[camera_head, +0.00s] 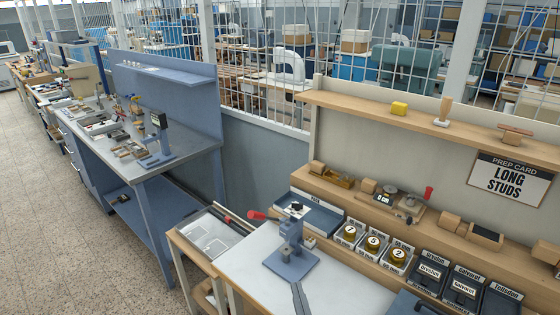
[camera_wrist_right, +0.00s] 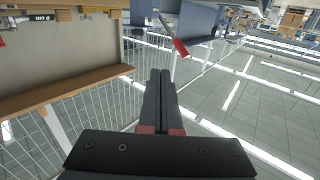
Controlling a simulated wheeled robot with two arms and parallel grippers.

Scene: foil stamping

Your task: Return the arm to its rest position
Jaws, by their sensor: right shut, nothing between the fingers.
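My right gripper (camera_head: 298,291) shows as a narrow dark shape at the bottom of the head view, over the white worktop (camera_head: 246,262) just in front of the blue press (camera_head: 291,250). In the right wrist view, my right gripper (camera_wrist_right: 160,74) has its two black fingers together with nothing between them. The press has a red-ended lever (camera_head: 257,215) pointing left. A red-ended lever (camera_wrist_right: 180,47) shows just beyond the fingertips in the wrist view; contact cannot be told. My left gripper is not in view.
Labelled trays with round gold pieces (camera_head: 372,243) and dark boxes (camera_head: 430,272) line the bench's right side. A wooden shelf (camera_head: 345,104) and a "LONG STUDS" card (camera_head: 511,178) are behind. A blue workbench (camera_head: 190,142) stands left. The worktop left of the press is clear.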

